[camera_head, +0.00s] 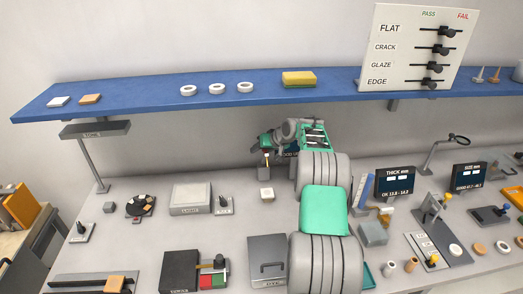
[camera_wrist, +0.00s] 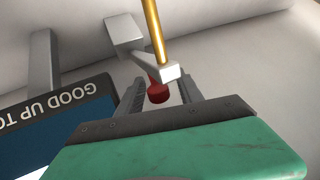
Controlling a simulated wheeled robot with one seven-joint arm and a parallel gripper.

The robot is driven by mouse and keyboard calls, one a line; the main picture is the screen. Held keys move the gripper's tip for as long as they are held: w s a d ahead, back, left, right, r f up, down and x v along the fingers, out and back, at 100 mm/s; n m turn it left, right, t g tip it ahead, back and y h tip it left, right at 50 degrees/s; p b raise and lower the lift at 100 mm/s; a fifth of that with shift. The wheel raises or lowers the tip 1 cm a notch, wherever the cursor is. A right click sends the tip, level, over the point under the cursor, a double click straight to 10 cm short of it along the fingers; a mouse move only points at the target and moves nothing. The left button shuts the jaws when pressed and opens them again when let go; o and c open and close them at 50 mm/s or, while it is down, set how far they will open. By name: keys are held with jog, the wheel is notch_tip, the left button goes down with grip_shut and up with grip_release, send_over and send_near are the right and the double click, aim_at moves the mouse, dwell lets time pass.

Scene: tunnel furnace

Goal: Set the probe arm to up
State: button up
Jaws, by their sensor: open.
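In the wrist view, a small grey arm (camera_wrist: 150,72) sits beside a brass rod (camera_wrist: 155,30) and carries a red knob (camera_wrist: 158,93); this looks like the probe arm. My gripper (camera_wrist: 164,88) is open, with one finger on each side of the red knob. I cannot tell whether either finger touches it. In the head view my gripper (camera_head: 263,147) is at the back of the bench, below the blue shelf. A small post with a brass part (camera_head: 265,161) shows just under it; the red knob is not clear there.
A dark sign reading "GOOD UP TO" (camera_wrist: 60,115) stands close to my gripper in the wrist view. The blue shelf (camera_head: 150,95) runs above the bench. A grey box (camera_head: 191,198) stands to the left.

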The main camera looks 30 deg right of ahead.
jog(key=b+v, duration=0.2)
jog(key=v, duration=0.6)
jog(key=shift+c, duration=0.2)
